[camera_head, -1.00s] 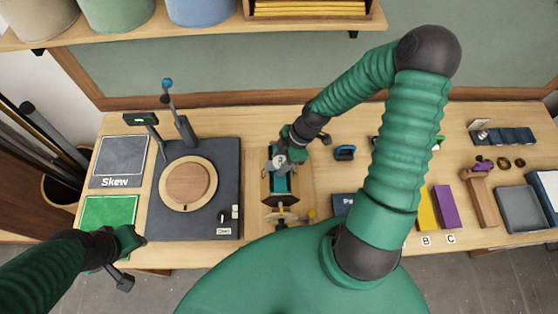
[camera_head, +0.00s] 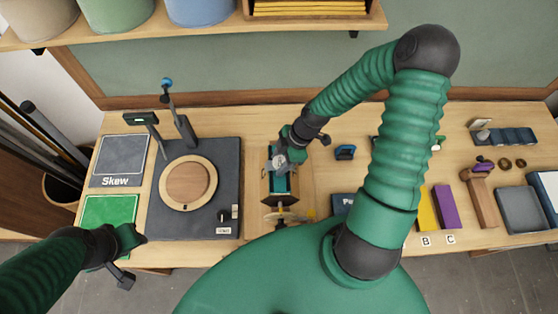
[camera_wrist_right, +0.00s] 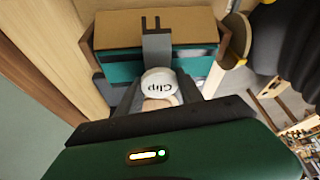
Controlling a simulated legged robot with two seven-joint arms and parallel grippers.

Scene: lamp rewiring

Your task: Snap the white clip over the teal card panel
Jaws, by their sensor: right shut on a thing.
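The white clip (camera_wrist_right: 159,82) has a round face lettered "Clip" and sits between the fingers of my right gripper (camera_wrist_right: 157,100). In the head view my right gripper (camera_head: 283,152) is at the teal card panel (camera_head: 279,182) in a wooden holder. The panel (camera_wrist_right: 125,71) also shows in the right wrist view, just beyond the clip. I cannot tell whether the clip touches the panel.
A dark base with a round wooden disc (camera_head: 188,183) stands left of the holder. The green mat (camera_head: 108,212) and a "Skew" panel (camera_head: 120,160) lie further left. Yellow and purple blocks and trays are further right.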

